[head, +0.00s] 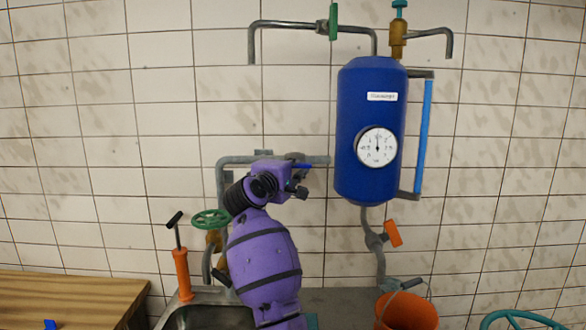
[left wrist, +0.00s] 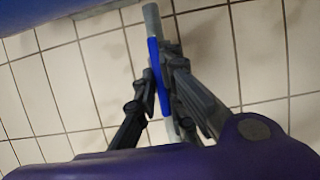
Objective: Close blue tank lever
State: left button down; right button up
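The blue tank (head: 370,130) with a round gauge hangs on the tiled wall in the head view. A small blue lever (head: 298,165) sits on the grey horizontal pipe left of the tank. In the left wrist view the blue lever (left wrist: 158,75) lies along the pipe, between my finger tips. My left gripper (head: 298,189) is at this lever; in the left wrist view the left gripper (left wrist: 160,80) has its fingers drawn in on both sides of it, seemingly touching. The far parts of the fingers are partly hidden in the head view. My right gripper is out of view.
An orange lever (head: 393,233) is on the pipe below the tank. A green wheel valve (head: 210,219) and an orange pump (head: 182,272) stand left of my arm. An orange bucket (head: 406,312) is at lower right. A wooden table (head: 75,297) is at lower left.

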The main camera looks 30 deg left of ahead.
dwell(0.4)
pick_arm(q)
jog(key=m+g+y, duration=0.1)
jog(key=m+g, duration=0.1)
jog(key=m, duration=0.2)
jog(key=m+g+y, duration=0.1)
jog(key=m+g, duration=0.1)
jog(key=m, duration=0.2)
jog(key=m+g+y, duration=0.1)
jog(key=m+g, duration=0.1)
jog(key=m, duration=0.3)
jog(key=shift+w+d+r+y, duration=0.15)
jog(key=shift+d+r+y, duration=0.1)
jog(key=shift+y, duration=0.15)
dwell(0.5)
jog(key=c, duration=1.8)
grip_release()
jog(key=shift+c, duration=0.2)
jog(key=shift+r, duration=0.1)
